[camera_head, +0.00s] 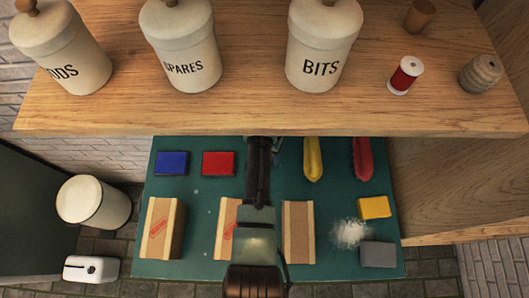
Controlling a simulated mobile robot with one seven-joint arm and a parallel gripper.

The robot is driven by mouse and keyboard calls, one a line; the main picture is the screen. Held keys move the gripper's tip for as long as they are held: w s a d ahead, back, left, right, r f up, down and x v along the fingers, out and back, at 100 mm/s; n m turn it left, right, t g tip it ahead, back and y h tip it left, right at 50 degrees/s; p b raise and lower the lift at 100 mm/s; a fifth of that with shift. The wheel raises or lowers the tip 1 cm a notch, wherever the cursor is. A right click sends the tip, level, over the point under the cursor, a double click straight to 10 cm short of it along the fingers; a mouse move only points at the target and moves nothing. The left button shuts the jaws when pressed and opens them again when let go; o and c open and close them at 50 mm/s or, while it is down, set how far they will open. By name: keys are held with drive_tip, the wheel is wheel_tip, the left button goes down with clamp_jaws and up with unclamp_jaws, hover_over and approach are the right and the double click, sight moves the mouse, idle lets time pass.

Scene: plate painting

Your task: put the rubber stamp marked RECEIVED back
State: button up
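No rubber stamp, and no RECEIVED lettering on one, can be made out in this view. My dark arm reaches up the middle of the green mat (200,195) and passes out of sight at the wooden shelf's front edge. My gripper's fingers are hidden there, so I cannot see whether they hold anything. A small greyish piece shows beside the arm at that edge, too small to identify. A blue pad (172,163) and a red pad (219,163) lie left of the arm. Below them, the left box (162,228) and middle box (225,228) bear red marks; the right box (298,232) looks plain.
The wooden shelf (260,112) holds several lidded jars, including BITS (322,45), and a red spool (405,75). Right on the mat are yellow (313,160) and red (362,160) long items, a yellow block (374,207), a grey block (378,254) and white powder (350,233).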

drive_tip(key=shift+r, duration=0.1)
drive_tip(key=shift+a+r+b, duration=0.1)
drive_tip(key=shift+r+b, duration=0.25)
drive_tip(key=shift+r, duration=3.5)
